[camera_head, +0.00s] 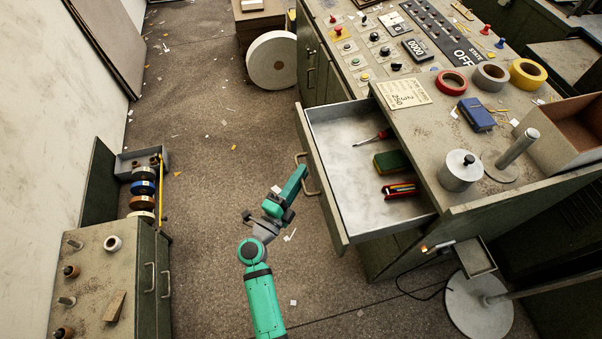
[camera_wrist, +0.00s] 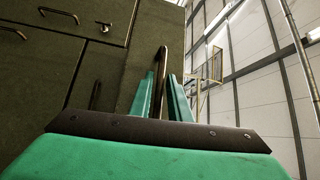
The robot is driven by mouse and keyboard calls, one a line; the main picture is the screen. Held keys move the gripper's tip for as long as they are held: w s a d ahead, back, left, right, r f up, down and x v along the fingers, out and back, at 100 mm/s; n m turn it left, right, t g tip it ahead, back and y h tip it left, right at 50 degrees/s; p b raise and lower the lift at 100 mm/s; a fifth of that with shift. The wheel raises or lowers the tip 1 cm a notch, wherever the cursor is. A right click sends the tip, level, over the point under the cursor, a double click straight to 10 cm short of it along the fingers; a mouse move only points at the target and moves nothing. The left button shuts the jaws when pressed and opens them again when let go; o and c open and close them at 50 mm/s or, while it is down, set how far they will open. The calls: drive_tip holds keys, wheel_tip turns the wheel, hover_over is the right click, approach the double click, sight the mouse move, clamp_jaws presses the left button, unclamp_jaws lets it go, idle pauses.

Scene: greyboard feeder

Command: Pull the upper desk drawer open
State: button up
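The upper desk drawer (camera_head: 355,172) stands well out from the grey-green desk (camera_head: 430,130) in the head view. Its light metal inside shows a red screwdriver (camera_head: 376,137), a green block (camera_head: 391,161) and a red multi-tool (camera_head: 400,190). My gripper (camera_head: 303,168) is at the bar handle (camera_head: 313,188) on the drawer front, coming from the near left. In the wrist view, the handle (camera_wrist: 161,62) stands between the two green fingers of my gripper (camera_wrist: 161,85), which look closed on it. The exact finger contact is small and partly hidden.
Tape rolls (camera_head: 451,82), a blue box (camera_head: 477,114) and a metal pot (camera_head: 460,171) stand on the desk top. A low cabinet (camera_head: 110,270) is at the left. A large white roll (camera_head: 272,60) stands at the back. The floor (camera_head: 205,150) between is mostly clear, with paper scraps.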

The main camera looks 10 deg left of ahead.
drive_tip(key=v, duration=1)
drive_tip(key=shift+s, duration=0.15)
drive_tip(key=s+d+r+n+g+y, duration=0.1)
drive_tip(key=s+d+n+y, duration=0.1)
drive_tip(key=s+d+n, duration=0.2)
drive_tip(key=s+d+r+n+g+y, duration=0.1)
drive_tip(key=s+d+n, duration=0.3)
drive_tip(key=s+n, duration=0.5)
drive_tip(key=s+d+r+n+g+y, duration=0.1)
drive_tip(key=s+d+n+y, duration=0.2)
drive_tip(key=s+n, duration=0.4)
drive_tip(key=s+d, duration=0.1)
drive_tip(key=s, duration=0.5)
drive_tip(key=shift+d+r+y, duration=0.25)
drive_tip(key=shift+r+y, duration=0.15)
